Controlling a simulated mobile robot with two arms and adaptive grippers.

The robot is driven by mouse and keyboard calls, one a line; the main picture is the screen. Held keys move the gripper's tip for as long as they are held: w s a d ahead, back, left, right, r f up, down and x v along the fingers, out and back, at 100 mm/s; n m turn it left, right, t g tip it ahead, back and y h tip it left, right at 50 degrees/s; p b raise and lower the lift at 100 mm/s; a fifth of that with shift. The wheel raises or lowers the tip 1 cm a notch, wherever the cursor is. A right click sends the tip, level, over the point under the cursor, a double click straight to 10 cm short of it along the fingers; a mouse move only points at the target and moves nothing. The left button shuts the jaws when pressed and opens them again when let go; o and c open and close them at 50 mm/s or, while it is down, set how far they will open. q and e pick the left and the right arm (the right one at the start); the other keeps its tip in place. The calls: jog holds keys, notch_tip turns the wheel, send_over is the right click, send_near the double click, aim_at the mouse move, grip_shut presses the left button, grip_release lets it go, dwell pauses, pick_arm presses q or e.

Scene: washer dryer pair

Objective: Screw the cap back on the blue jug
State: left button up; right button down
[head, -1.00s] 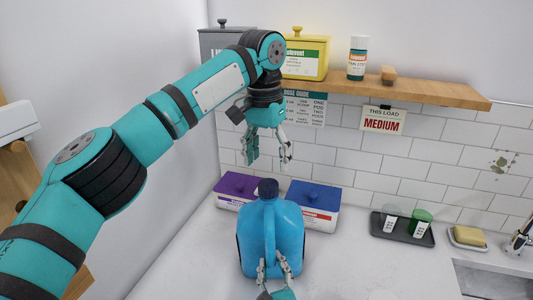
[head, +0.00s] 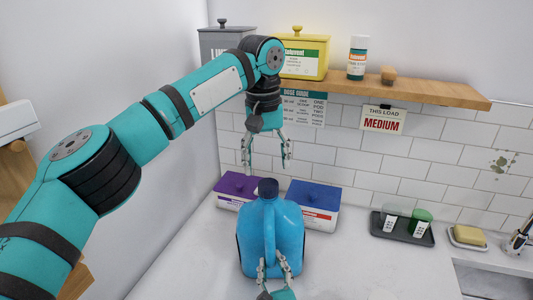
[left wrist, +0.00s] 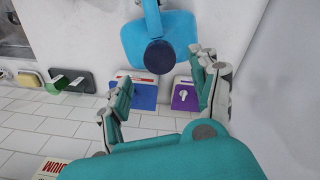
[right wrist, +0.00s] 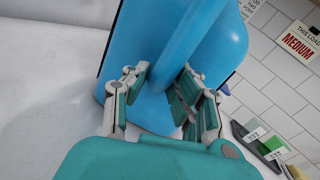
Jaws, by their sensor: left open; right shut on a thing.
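The blue jug (head: 285,240) stands upright on the white counter. Its dark blue cap (head: 268,188) sits at the top of its neck; how tightly it is seated cannot be told. My left gripper (head: 266,165) points down above the cap, its fingers open and empty. In the left wrist view the cap (left wrist: 160,56) appears between and slightly beyond the open fingers, apart from them. My right gripper (head: 274,270) is low at the jug's near side, shut on its handle, which shows between the fingers in the right wrist view (right wrist: 168,72).
A purple-lidded box (head: 236,186) and a blue-lidded box (head: 316,197) stand behind the jug. A wooden shelf (head: 430,91) with containers is above. A dark tray (head: 402,232) with cups and a soap dish (head: 467,239) are right. The counter right of the jug is clear.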

aim_at(268, 183)
pick_arm(q)
notch_tip(268, 183, down, 7)
jog(key=shift+d+r, duration=0.15)
jog(key=shift+r, duration=0.05)
jog(key=shift+c, duration=0.4)
jog(key=c, duration=1.2)
jog(key=shift+o, duration=0.2)
jog(key=m, duration=1.2)
jog(key=shift+m, duration=0.3)
jog(key=m, duration=0.5)
jog(key=o, duration=1.3)
